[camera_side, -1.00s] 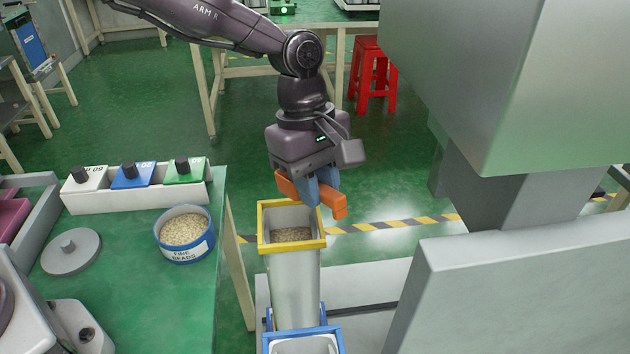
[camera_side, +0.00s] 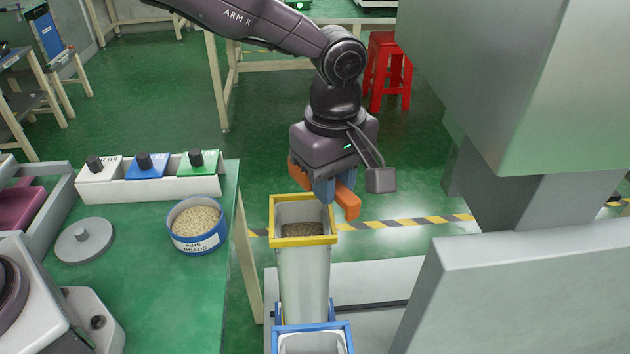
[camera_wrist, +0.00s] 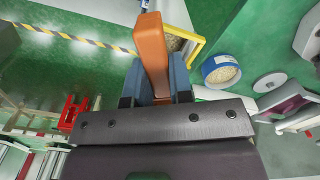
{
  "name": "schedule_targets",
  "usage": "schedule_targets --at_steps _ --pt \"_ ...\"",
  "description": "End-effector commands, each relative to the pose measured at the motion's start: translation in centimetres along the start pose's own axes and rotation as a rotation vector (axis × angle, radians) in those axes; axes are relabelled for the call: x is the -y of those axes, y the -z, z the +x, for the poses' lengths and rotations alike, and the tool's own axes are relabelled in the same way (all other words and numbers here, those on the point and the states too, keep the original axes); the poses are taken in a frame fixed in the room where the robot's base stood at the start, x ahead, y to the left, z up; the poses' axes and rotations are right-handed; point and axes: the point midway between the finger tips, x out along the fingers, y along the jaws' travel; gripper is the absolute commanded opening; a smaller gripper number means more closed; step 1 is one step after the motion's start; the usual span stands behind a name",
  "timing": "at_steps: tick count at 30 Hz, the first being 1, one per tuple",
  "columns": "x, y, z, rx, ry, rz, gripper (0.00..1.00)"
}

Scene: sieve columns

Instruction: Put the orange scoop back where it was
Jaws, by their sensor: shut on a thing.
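The orange scoop (camera_side: 347,203) is held in my gripper (camera_side: 328,190), whose blue-grey fingers are shut on it. In the side view it slants down to the right, above and behind the yellow-rimmed column; whether it touches the rim I cannot tell. In the wrist view the orange scoop (camera_wrist: 151,45) sticks out beyond my gripper (camera_wrist: 154,72). Its bowl and any contents are not clear. The tall pale column (camera_side: 302,275) has a yellow rim, and grains show inside it.
A blue-rimmed column (camera_side: 312,330) stands in front. A tub of fine beads (camera_side: 197,228), a grey lid (camera_side: 84,242) and a rack of coloured lidded boxes (camera_side: 148,180) occupy the green bench at left. Large grey machinery (camera_side: 525,290) blocks the right side.

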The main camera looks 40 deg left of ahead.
Motion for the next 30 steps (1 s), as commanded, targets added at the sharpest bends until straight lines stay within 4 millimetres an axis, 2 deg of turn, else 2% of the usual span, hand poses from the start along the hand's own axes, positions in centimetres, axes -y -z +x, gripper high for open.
schedule_targets --at_steps 8,11,14,17,20,23,27,30 --pt "0.0 0.1 0.0 0.0 0.0 -0.002 0.0" --pt "-0.3 1.1 -0.1 0.0 -0.001 -0.024 0.0" --pt "-0.6 3.5 -0.3 -0.001 0.0 -0.074 0.0" --pt "0.3 7.2 0.1 -0.002 0.002 -0.154 0.0" --pt "2.3 11.5 1.5 -0.002 0.003 -0.273 0.0" --pt "5.2 15.7 3.2 -0.002 0.004 -0.423 0.0" --pt "10.4 20.6 5.9 -0.002 0.003 -0.674 0.0" --pt "14.8 23.0 7.8 -0.002 0.003 -0.876 0.0"
